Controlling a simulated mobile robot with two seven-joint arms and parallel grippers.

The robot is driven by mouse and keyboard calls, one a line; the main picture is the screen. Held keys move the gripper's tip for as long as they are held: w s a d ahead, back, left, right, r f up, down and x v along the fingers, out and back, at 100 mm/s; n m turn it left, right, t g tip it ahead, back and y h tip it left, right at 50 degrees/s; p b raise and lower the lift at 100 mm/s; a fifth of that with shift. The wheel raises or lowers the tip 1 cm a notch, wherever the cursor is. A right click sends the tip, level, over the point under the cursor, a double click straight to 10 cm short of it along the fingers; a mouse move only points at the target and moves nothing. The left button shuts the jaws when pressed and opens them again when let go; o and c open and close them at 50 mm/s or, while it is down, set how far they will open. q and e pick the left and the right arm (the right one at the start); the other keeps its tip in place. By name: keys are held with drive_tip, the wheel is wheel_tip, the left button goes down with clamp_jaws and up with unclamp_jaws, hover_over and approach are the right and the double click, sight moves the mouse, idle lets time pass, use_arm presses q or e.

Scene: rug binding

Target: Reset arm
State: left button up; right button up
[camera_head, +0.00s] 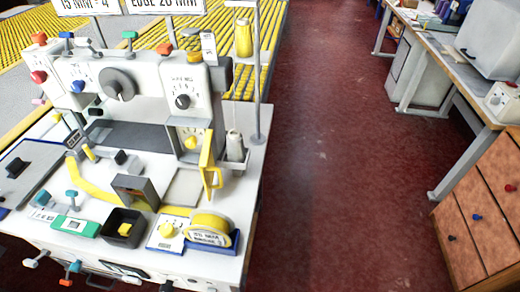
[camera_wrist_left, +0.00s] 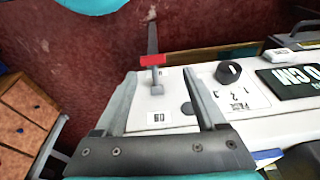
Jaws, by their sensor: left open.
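My left gripper (camera_wrist_left: 162,82) shows in the left wrist view, its two grey fingers spread apart. I see nothing held between them. Beyond the fingertips is a grey lever with a red band (camera_wrist_left: 151,60), standing at the end of a white panel (camera_wrist_left: 178,122). The lever appears between the fingers in the picture; I cannot tell how far away it is. Neither gripper shows in the head view. There, a white binding machine (camera_head: 150,78) with dials and coloured knobs stands on a white table at the left.
On the machine table are a yellow tape roll (camera_head: 210,226), a black box (camera_head: 118,236) and a thread cone (camera_head: 235,146). Wooden drawers (camera_head: 480,215) and a workbench (camera_head: 455,72) stand at the right. The dark red floor (camera_head: 335,160) between is clear.

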use_arm(q)
drive_tip(key=s+a+f+b, duration=0.1)
drive_tip(key=s+f+b, duration=0.1)
drive_tip(key=s+f, duration=0.6)
drive_tip(key=s+a+f+g+b, duration=0.1)
drive_tip(key=s+a+f+b, duration=0.1)
drive_tip(key=s+f, duration=0.7)
wheel_tip(320, 180, down, 6)
drive_tip(key=shift+f+g+b, duration=0.15)
drive_tip(key=shift+g+b, duration=0.15)
drive_tip(key=shift+b, duration=0.2)
drive_tip(key=shift+s, duration=0.1)
idle(1.0)
